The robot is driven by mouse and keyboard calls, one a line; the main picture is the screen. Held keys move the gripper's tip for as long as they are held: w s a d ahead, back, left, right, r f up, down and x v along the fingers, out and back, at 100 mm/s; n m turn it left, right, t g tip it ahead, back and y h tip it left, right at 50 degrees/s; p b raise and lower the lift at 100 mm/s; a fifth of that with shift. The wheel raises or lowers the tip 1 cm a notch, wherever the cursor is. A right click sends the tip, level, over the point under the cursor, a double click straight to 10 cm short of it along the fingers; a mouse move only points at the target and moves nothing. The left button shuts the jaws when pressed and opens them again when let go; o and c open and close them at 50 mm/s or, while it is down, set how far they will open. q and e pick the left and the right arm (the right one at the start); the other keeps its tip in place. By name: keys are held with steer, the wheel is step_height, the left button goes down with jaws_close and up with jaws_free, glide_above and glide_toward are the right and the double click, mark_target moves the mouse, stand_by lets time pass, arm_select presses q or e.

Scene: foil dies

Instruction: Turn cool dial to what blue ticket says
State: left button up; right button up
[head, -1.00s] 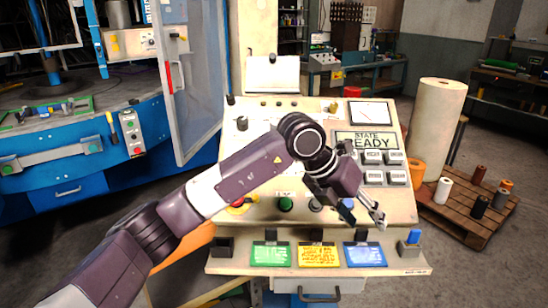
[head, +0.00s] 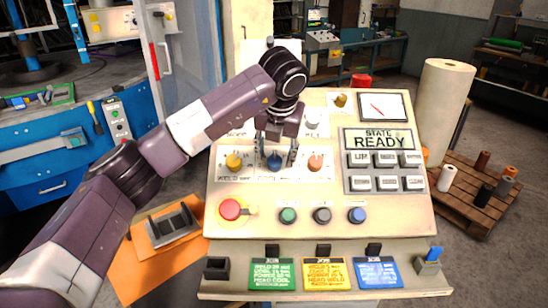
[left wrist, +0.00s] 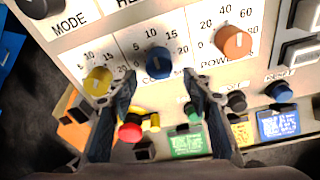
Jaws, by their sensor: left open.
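The cool dial (head: 275,161) is a blue knob in the middle of a row of three on the console, between a yellow weld knob (head: 234,161) and an orange power knob (head: 315,163). My left gripper (head: 276,157) is open, its fingers on either side of the cool dial in the head view. In the left wrist view the cool dial (left wrist: 158,62) lies just beyond and between the fingertips, with scale marks 5, 10 and 15 above it. I cannot tell if the fingers touch it. The blue ticket (head: 378,272) stands on the front ledge; its small text is unreadable.
Green (head: 272,274) and yellow (head: 323,273) tickets stand beside the blue one. A red button (head: 230,209) and several push buttons sit below the dials. A display (head: 379,139) reads STATE READY. A pallet with rolls stands at the right.

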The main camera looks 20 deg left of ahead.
mark_target(274, 162)
arm_select(q)
steer(key=x, duration=0.3)
steer(key=shift+w+a+f+p, duration=0.15)
steer(key=shift+w+f+p, duration=0.1)
steer(key=shift+f+p, duration=0.15)
steer(key=shift+w+f, duration=0.1)
steer(key=shift+f, duration=0.1)
steer(key=c, duration=1.1)
arm_select(e)
steer(key=shift+s+r, duration=0.2)
steer(key=shift+r, duration=0.35)
arm_select(q)
steer(key=shift+c, duration=0.3)
